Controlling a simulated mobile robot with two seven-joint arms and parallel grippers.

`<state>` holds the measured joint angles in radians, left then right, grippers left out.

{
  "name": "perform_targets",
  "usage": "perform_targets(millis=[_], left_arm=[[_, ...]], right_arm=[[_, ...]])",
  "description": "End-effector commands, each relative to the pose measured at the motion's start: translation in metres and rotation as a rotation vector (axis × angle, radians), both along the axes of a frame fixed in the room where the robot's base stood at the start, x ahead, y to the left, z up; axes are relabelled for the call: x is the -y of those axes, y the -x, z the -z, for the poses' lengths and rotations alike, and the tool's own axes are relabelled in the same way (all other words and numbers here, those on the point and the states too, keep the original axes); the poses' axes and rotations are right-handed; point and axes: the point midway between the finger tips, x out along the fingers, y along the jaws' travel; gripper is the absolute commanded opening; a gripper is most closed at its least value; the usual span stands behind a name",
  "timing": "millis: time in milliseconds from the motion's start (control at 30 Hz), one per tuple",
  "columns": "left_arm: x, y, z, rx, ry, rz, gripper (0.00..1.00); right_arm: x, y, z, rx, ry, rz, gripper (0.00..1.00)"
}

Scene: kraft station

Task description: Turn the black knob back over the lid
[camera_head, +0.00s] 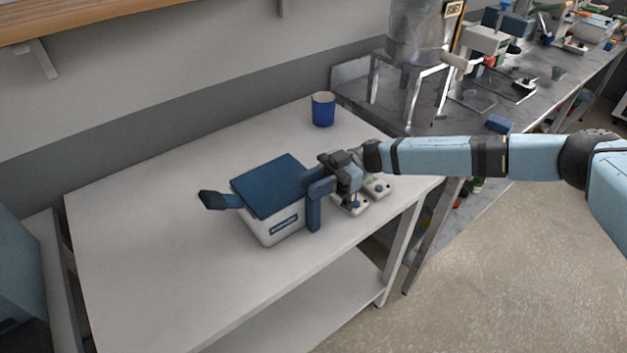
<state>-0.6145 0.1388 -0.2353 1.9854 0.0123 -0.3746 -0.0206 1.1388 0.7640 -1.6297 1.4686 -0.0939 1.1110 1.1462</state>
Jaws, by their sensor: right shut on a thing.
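A white box (268,231) with a dark blue lid (270,186) stands on the white table. The lid looks closed. A black knob (213,200) on a short blue stem sticks out past the left side of the lid. A dark blue bracket (314,205) stands at the box's right side. My right gripper (341,174) is at this bracket, right of the lid and apart from the black knob on the left. It is shut on the bracket side; its fingers hide the exact part held. My left gripper is not in view.
Small pale blocks with blue and dark buttons (378,187) lie under my right gripper. A blue cup (323,109) stands at the table's back. The left part of the white table (140,240) is clear. A metal bench with several items stands at the right.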

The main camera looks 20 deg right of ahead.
Motion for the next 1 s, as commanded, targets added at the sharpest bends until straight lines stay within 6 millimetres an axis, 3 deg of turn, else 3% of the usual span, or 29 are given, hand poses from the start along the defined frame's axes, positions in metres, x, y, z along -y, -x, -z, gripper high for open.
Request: perform_targets(millis=[600, 1000], left_arm=[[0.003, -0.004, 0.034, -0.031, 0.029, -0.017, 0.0], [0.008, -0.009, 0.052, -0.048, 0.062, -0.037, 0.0]], right_arm=[[-0.002, -0.001, 0.004, 0.003, -0.003, -0.575, 0.02], [-0.001, 0.0, 0.002, 0.001, -0.003, -0.813, 0.02]])
